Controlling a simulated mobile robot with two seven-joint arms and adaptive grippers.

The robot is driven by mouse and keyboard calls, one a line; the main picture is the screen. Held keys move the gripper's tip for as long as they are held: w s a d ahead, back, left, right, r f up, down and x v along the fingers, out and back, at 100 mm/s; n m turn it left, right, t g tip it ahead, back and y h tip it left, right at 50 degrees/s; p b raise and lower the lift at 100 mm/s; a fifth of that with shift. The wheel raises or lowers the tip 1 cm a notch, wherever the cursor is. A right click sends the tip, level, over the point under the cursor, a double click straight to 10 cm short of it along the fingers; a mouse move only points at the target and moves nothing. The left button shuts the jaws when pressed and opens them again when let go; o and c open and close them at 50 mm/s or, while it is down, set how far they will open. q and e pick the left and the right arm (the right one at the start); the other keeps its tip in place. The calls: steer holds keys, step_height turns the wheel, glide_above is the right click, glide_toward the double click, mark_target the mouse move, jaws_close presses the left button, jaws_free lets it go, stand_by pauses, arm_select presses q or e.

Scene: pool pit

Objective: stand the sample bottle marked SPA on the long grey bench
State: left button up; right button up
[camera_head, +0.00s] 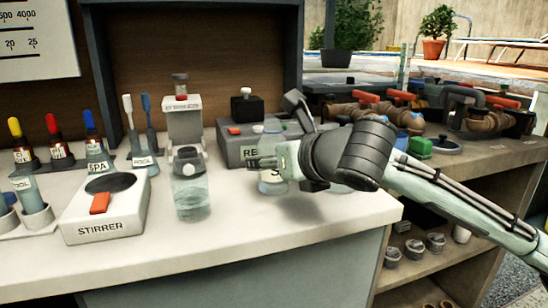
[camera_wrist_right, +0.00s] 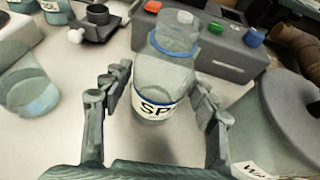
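The sample bottle (camera_wrist_right: 165,75) is clear, with a blue neck ring and a pale cap. Its label reads "SP", the rest cut off from sight. It stands on the pale worktop (camera_head: 240,235). In the head view the bottle (camera_head: 272,183) is partly hidden behind my right gripper (camera_head: 290,160). In the right wrist view my right gripper (camera_wrist_right: 162,98) has one finger on each side of the bottle, with narrow gaps visible. My left gripper is not in view. I cannot tell whether this worktop is the long grey bench.
In the wrist view a grey-lidded jar (camera_wrist_right: 295,115) is close on the right and a glass beaker (camera_wrist_right: 30,95) on the left. The worktop's front strip is clear.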

steer(key=shift+o, duration=0.3)
steer(key=shift+r, duration=0.1)
steer(key=shift+s+r, duration=0.15)
steer(key=v, duration=1.1)
steer(key=shift+s+d, duration=0.2)
